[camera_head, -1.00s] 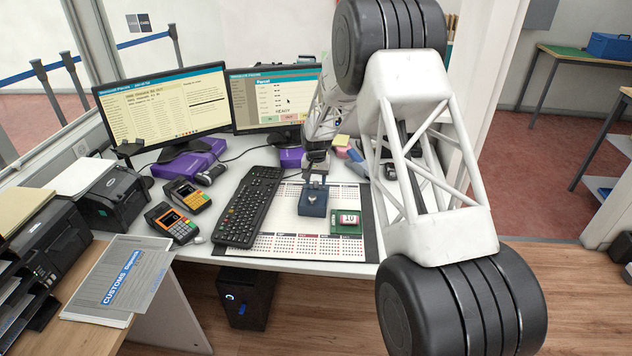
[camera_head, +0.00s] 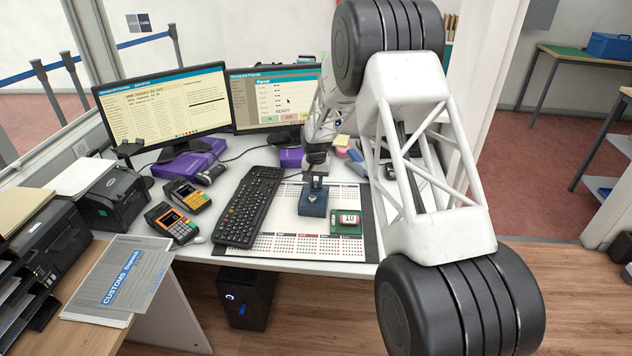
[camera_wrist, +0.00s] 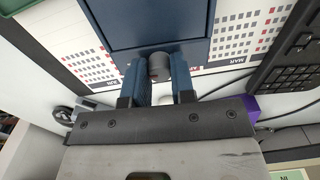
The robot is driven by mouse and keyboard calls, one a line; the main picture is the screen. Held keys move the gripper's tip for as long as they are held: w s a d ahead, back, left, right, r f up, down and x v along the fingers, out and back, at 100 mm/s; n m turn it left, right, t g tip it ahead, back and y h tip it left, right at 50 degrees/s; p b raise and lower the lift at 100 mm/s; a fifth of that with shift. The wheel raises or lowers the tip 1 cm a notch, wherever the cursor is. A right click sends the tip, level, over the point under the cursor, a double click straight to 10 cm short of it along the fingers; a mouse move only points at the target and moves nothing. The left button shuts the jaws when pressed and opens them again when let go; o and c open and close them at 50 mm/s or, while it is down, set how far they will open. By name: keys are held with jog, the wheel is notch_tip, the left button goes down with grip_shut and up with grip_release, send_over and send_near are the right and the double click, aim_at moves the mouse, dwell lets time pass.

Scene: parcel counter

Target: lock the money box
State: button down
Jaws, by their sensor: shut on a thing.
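The money box, a small dark blue box (camera_head: 312,206), stands on the desk mat, with a small silvery mark on it. It fills the top middle of the wrist view (camera_wrist: 150,22). My gripper (camera_head: 316,183) is at the box's far side in the head view. In the wrist view its two blue fingers (camera_wrist: 159,80) are shut on a grey round knob (camera_wrist: 159,66) beside the box's edge. I cannot tell whether this is a key or part of the lock. The knob's lower part is hidden.
A green tray holding a red-and-white item marked 10 (camera_head: 346,220) is right of the box. A black keyboard (camera_head: 250,206) is to the left. The calendar mat (camera_head: 297,244) is bare in front.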

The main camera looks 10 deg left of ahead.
jog(key=shift+n, duration=0.3)
jog(key=n, duration=0.7)
jog(key=shift+n, duration=0.3)
jog(key=n, duration=0.8)
jog(key=shift+n, duration=0.3)
jog(key=c, duration=1)
grip_release()
jog(key=shift+o, duration=0.2)
